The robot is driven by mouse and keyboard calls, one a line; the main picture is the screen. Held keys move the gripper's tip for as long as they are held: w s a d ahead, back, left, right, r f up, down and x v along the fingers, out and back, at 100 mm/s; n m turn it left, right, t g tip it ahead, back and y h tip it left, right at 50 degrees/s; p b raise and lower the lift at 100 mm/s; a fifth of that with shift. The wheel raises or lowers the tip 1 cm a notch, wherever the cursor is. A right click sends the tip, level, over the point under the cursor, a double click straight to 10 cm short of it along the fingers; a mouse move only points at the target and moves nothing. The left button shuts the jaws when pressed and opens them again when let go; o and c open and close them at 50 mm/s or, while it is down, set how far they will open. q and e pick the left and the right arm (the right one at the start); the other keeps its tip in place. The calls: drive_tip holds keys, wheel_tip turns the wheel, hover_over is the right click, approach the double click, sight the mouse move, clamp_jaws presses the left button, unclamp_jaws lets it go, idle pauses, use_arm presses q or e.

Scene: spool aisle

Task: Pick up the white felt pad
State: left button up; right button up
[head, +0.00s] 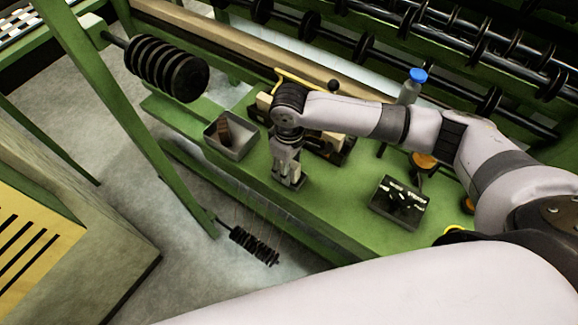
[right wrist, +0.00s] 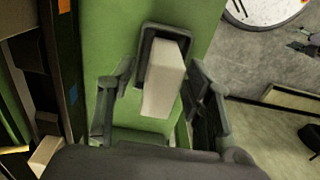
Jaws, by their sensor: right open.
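The white felt pad (right wrist: 165,82) shows in the right wrist view as a pale upright block. Its far end is at a dark rectangular holder (right wrist: 149,38) on the green bench. My right gripper (right wrist: 160,88) is open, with one finger on each side of the pad and a visible gap on both sides. In the head view my right gripper (head: 289,172) points down over the bench and mostly hides the pad. My left gripper is in neither view.
On the green bench (head: 335,215) stand a grey bin (head: 243,149) with a brown item to the left, a dark tray of small parts (head: 400,203) to the right and a blue-capped bottle (head: 411,88) behind. Black discs (head: 185,76) hang at upper left.

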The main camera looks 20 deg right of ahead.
drive_tip(key=shift+f, duration=0.6)
drive_tip(key=shift+c, duration=0.4)
clamp_jaws()
